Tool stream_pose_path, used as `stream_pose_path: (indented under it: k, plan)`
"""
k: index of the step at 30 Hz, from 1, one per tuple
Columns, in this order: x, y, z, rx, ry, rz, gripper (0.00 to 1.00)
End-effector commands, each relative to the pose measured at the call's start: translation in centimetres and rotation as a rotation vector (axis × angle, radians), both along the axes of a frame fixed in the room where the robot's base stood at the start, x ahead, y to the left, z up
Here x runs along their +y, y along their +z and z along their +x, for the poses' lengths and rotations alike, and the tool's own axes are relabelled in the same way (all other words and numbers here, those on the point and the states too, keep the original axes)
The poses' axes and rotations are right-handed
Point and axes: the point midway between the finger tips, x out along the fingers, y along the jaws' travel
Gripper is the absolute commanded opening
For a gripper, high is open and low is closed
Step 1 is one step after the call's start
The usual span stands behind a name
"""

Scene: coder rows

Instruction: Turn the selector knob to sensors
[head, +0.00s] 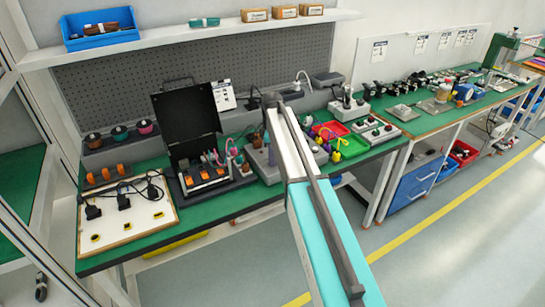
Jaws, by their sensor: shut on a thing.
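My arm reaches from the bottom right over the green workbench, and its links cover part of the bench. My gripper (268,143) shows only as a small dark shape beside the pale link, low over a grey box (257,163) on the bench. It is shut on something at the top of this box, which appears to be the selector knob. The knob itself, its pointer and its labels are hidden or too small to make out, so I cannot tell which position it points to.
Left of the box stand a black open-lidded case (187,117) with orange parts and a white board (126,212) with black plugs. Right of my arm are red (331,130) and green (350,146) trays. A shelf (180,35) runs above.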

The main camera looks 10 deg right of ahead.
Motion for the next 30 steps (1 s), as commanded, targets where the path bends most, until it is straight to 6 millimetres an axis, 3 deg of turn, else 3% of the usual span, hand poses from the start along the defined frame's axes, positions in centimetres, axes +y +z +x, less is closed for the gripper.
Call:
stream_pose_path:
  k: [11, 30]
  plan:
    - [0.21, 0.04, 0.11, -0.001, -0.143, 0.001, 0.03]
    - [0.38, 0.09, 0.35, -0.003, -0.686, 0.004, 0.03]
